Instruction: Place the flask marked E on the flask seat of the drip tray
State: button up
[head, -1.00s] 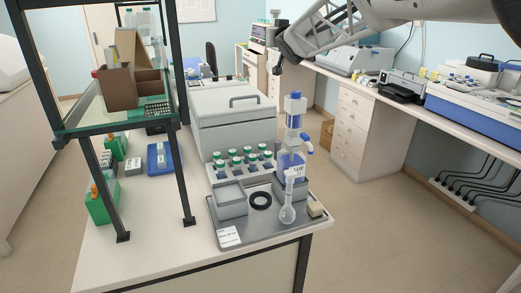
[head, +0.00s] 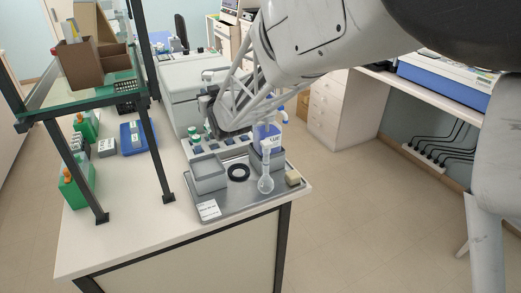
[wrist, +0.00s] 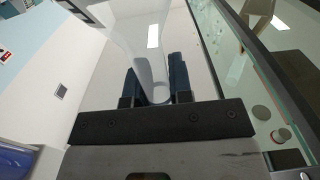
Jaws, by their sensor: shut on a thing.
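A blue-labelled dispenser bottle (head: 267,138) stands behind the round flask. A grey open box (head: 208,177) is left of the ring, and a tan block (head: 293,178) is at the tray's right. A glass shelf on black posts (head: 157,145) stands left. The front bench is clear.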

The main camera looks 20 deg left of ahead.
jog(key=d+f+m+t+h, duration=0.2)
jog(key=d+f, duration=0.4)
jog(key=d, duration=0.1)
jog(key=shift+w+d+h, duration=0.4)
jog(key=shift+f, duration=0.2)
jog(key=shift+f, duration=3)
jog(key=shift+f, duration=2.3)
jog(key=o, duration=0.7)
